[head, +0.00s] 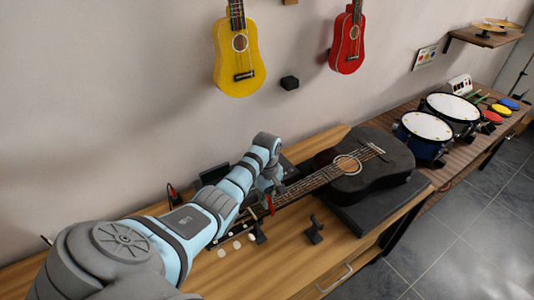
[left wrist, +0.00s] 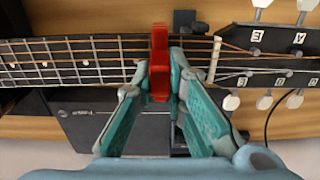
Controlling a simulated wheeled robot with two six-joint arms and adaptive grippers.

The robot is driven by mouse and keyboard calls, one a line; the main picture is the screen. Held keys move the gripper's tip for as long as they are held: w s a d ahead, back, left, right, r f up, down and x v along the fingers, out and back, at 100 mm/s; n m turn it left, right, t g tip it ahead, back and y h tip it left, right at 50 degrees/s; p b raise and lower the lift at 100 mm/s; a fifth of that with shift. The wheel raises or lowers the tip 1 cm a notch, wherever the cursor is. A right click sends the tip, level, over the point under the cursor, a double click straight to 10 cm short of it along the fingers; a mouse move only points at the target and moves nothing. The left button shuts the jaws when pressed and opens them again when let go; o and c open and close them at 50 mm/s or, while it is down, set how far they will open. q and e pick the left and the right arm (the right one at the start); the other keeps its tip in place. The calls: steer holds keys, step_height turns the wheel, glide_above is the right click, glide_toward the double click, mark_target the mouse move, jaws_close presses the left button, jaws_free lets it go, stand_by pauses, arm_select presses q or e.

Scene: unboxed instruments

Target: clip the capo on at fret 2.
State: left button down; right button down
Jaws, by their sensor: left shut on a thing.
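A black acoustic guitar (head: 375,163) lies face up, its neck (head: 312,183) pointing toward the lower left. My left gripper (head: 268,190) is over the neck near the headstock end. It is shut on the red capo (head: 271,206). In the left wrist view the fingers (left wrist: 160,82) pinch the capo (left wrist: 159,50), which lies crosswise over the strings and fretboard (left wrist: 85,60), left of the pale nut (left wrist: 215,58). The fingers hide part of the neck. I cannot tell whether the capo touches the strings or which fret it is at. My right gripper is not in view.
The guitar body rests on a dark block (head: 385,208) on the wooden table (head: 265,275). A small black stand (head: 314,230) is in front of the neck. Drums (head: 427,127) stand to the right. Yellow (head: 238,65) and red (head: 347,42) ukuleles hang on the wall.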

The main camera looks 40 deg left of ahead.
arm_select(q)
steer(key=shift+f, duration=0.45)
stand_by(0.3)
steer(key=c, duration=1.5)
jaws_free()
steer(key=shift+c, duration=0.2)
steer(key=shift+r, duration=0.1)
step_height(320, 180, up, 12)
steer(key=shift+f, duration=0.1)
